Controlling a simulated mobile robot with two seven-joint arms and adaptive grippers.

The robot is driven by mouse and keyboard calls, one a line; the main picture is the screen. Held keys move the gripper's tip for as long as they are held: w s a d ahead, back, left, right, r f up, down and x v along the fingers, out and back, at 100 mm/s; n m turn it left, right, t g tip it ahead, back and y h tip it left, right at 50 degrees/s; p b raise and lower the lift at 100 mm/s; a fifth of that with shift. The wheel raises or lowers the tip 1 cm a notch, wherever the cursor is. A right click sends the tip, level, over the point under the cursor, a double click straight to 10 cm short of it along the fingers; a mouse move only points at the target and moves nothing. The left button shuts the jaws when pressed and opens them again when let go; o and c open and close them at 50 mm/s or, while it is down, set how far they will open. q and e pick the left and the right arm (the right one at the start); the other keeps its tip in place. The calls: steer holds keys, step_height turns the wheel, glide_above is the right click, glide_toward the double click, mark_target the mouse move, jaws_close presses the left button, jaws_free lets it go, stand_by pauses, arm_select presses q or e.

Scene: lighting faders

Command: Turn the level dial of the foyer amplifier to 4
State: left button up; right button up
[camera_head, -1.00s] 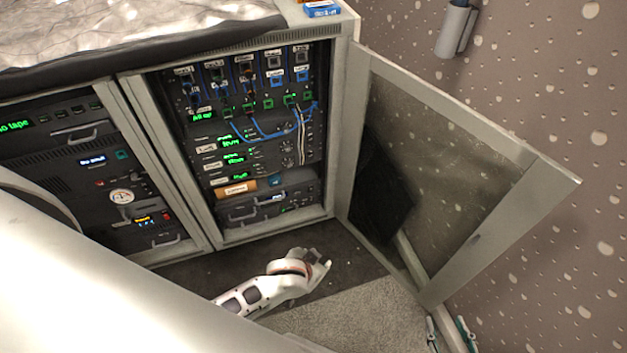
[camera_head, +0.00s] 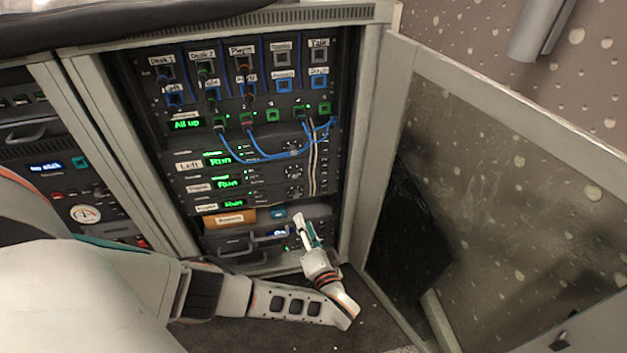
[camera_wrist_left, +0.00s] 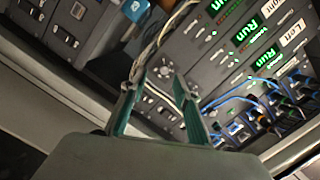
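Three stacked amplifiers with green Run displays sit in the open rack. The top one (camera_head: 262,156) reads Left; the labels of the middle one (camera_head: 262,180) and the lowest one (camera_head: 262,198) are too small to read surely, so I cannot tell which is the foyer amplifier. Round dials show at their right side, an upper dial (camera_head: 293,147) and one below it (camera_head: 294,170); their settings are unreadable. My left gripper (camera_head: 305,224) is just in front of the rack, below the dials. In the left wrist view its teal fingers (camera_wrist_left: 160,82) stand apart with nothing held. My right gripper is out of view.
Blue patch cables (camera_head: 270,157) and pale cables (camera_head: 312,160) hang near the dials. An orange labelled box (camera_head: 230,219) and drawer handles (camera_head: 250,240) are below. The rack door (camera_head: 500,190) stands open at right.

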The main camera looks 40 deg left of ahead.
mark_target(297, 197)
arm_select(q)
steer(key=shift+t+y, duration=0.3)
steer(key=shift+t, duration=0.1)
steer(key=x, duration=0.2)
steer(key=b+x, duration=0.1)
steer(key=x, duration=0.2)
steer(key=r+x, duration=0.1)
steer(key=x, duration=0.2)
steer(key=shift+w+d+b, duration=0.2)
steer(key=shift+b, duration=0.1)
steer(key=shift+w+a, duration=0.2)
steer(key=shift+a, duration=0.05)
steer(key=shift+w+a+r, duration=0.1)
steer(key=shift+a, duration=0.05)
jaws_close()
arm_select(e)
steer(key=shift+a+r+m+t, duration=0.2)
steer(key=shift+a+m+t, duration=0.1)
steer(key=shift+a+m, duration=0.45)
